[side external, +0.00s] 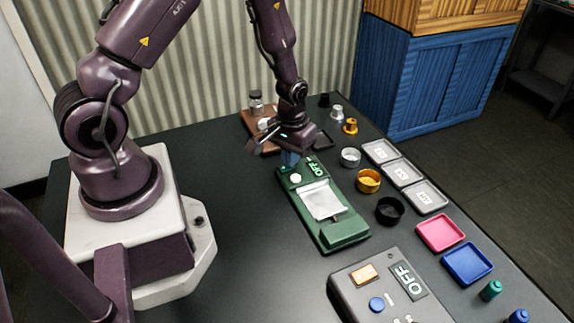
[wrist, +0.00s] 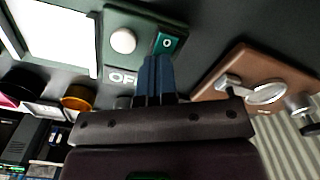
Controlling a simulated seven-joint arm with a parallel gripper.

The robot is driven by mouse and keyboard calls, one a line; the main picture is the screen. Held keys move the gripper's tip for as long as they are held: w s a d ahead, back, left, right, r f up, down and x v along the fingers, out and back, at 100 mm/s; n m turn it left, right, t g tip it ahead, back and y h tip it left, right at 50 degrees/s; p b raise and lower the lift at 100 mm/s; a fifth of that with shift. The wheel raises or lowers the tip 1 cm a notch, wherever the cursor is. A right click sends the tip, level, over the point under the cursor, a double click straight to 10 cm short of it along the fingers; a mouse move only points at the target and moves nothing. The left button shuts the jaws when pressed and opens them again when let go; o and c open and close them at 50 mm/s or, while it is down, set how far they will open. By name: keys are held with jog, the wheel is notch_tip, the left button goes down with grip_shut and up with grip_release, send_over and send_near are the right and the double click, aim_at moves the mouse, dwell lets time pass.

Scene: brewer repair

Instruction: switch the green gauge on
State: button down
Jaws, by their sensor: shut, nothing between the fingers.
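The green gauge (side external: 345,234) lies on the dark table, with a pale silvery plate (side external: 321,200) in its middle. At its far end are a round white knob (side external: 295,178) and an OFF label (side external: 314,168). In the wrist view the gauge (wrist: 146,18) shows a teal rocker switch (wrist: 167,43) marked O beside the white knob (wrist: 123,41). My gripper (side external: 291,161) is over this far end, pointing down, its blue fingers shut and empty. In the wrist view the fingertips (wrist: 157,62) are at the switch's edge; I cannot tell whether they touch it. The fingers partly cover the OFF label.
A brown wooden board (wrist: 243,72) with metal parts is close beside my gripper. Small bowls, including a gold one (side external: 368,181), and several trays line the gauge's right side. A grey box (side external: 347,287) with another OFF label stands in front. Table left of the gauge is clear.

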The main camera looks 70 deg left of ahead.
jog(key=shift+f, duration=0.3)
jog(key=shift+r, duration=3.5)
